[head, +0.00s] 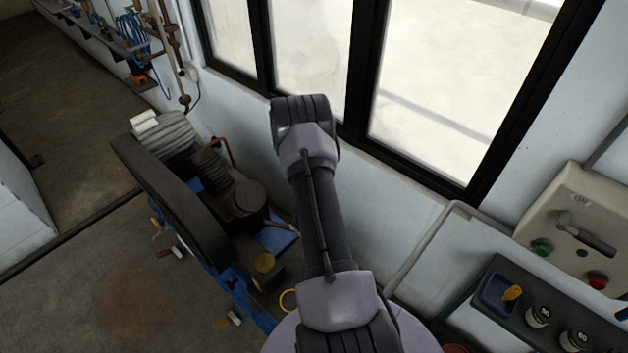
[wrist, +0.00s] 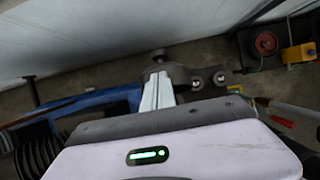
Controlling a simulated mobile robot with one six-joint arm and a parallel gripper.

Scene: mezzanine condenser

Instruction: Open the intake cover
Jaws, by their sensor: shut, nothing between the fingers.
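I cannot pick out the intake cover for certain. A dark grey rounded part (wrist: 180,74) with a small knob on top stands just beyond my fingertips in the wrist view, and I cannot tell whether it is the cover. My gripper (wrist: 158,82) shows there as two pale fingers side by side, shut and empty; they overlap the grey part in the picture, and contact cannot be told. In the head view a dark compressor (head: 242,195) with a large belt guard (head: 175,200) stands left of my arm. My gripper is hidden there behind my arm.
A windowed wall (head: 420,110) runs behind my arm. At right are a switch box (head: 575,225) with a lever and a dark shelf (head: 490,318) holding jars. A blue frame (wrist: 85,103) lies left in the wrist view. Hand tools lie on the floor at left.

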